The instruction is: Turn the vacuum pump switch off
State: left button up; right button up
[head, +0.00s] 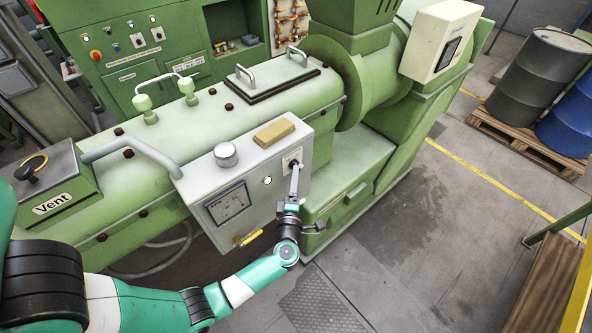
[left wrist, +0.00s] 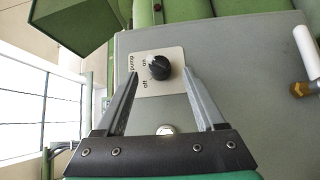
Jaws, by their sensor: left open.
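The vacuum pump switch is a black rotary knob (left wrist: 159,67) on a pale plate marked "pump", "on" and "off" in the left wrist view. My left gripper (head: 295,172) is in front of the plate. In the left wrist view its two fingers (left wrist: 158,78) are open, one on each side of the knob, with gaps to it. My right gripper is not in view.
Drums (head: 541,72) stand on a pallet at right.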

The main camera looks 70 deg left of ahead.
pick_arm(q)
jog(key=x, duration=0.4)
grip_shut()
